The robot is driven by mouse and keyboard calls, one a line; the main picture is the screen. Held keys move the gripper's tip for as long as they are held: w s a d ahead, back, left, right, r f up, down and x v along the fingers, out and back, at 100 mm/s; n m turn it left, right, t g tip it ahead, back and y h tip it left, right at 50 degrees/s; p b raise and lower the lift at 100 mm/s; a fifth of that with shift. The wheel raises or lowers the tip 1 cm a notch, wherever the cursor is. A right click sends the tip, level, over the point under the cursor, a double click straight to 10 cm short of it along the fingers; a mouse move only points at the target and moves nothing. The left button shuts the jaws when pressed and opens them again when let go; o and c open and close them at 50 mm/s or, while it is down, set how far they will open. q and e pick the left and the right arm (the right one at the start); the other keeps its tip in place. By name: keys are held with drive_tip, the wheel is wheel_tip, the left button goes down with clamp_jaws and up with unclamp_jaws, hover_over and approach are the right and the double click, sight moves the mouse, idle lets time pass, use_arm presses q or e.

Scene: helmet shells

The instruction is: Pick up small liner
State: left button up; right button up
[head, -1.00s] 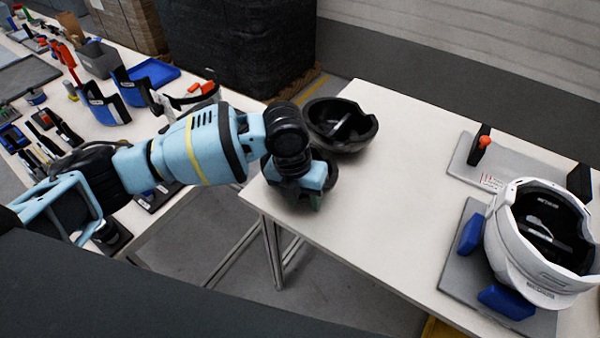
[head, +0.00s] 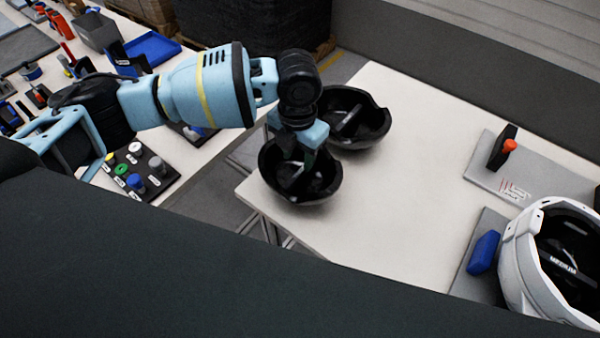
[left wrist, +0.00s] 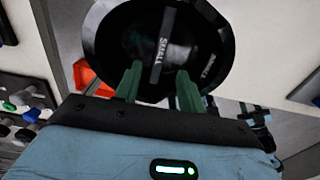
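The small liner (head: 285,190) is a black bowl with a cross bar, standing open side up near the left corner of the white table. In the left wrist view the small liner (left wrist: 200,60) shows the word SMALL on its bar. My left gripper (head: 305,165) is over this bowl and partly hides its inside. In the left wrist view my left gripper (left wrist: 159,88) has its two green fingers apart, with the lower end of the bar between them; I cannot tell whether they touch it. My right gripper is not in view.
A second black liner (head: 372,128) stands right behind the small one. A white helmet shell (head: 525,265) with a blue block (head: 484,252) is at the right. A grey plate (head: 490,165) with an orange-knobbed clamp lies behind it. The middle of the table (head: 400,200) is clear.

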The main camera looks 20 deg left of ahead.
sight(297, 174)
use_arm(q)
drive_tip(key=shift+a+f, duration=0.1)
drive_tip(key=shift+f, duration=2.8)
drive_tip(key=shift+c, duration=0.3)
clamp_jaws()
